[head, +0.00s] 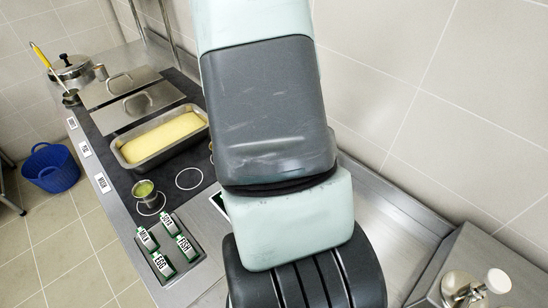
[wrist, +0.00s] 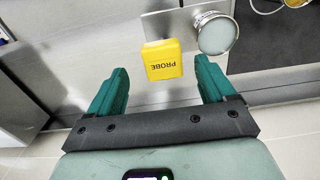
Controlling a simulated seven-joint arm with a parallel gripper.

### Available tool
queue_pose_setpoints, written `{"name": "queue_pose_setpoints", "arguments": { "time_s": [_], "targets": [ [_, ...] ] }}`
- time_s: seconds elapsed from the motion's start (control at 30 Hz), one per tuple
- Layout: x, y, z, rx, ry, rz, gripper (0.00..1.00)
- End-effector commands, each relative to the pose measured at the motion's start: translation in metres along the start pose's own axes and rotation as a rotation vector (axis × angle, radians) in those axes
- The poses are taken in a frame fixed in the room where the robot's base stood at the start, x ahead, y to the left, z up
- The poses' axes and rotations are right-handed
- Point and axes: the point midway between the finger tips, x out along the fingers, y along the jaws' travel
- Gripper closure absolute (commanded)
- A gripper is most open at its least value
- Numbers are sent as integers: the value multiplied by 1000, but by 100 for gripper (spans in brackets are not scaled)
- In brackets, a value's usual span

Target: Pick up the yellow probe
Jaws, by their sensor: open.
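The yellow probe (wrist: 163,60) shows in the wrist view as a small yellow block with the word PROBE on it, upside down in the picture. It lies by a grey metal plate (wrist: 165,27). My gripper (wrist: 160,72) is open, with its two green fingers apart to the left and right of the probe in the picture. The probe appears just beyond or level with the fingertips; I cannot tell the depth. No contact shows. In the head view my arm hides my gripper, and I cannot make out the probe.
A round metal cup (wrist: 215,33) stands close to the probe's right. In the head view, a pan with a yellow filling (head: 160,138), green labelled blocks (head: 168,246), a small cup (head: 146,192) and a lidded pot (head: 72,69) stand on the counter. A blue basket (head: 50,167) is on the floor.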

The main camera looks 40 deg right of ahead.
Motion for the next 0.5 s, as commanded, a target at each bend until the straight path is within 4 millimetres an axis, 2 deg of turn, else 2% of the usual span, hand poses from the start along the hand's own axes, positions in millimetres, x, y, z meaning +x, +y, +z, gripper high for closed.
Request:
{"name": "queue_pose_setpoints", "arguments": {
  "time_s": [0.1,0.27,0.5],
  "targets": [
    [16,0,0,0,-1,1,17],
    [27,0,-1,-2,0,0,17],
    [62,-2,-6,-2,-3,1,17]
  ]
}}
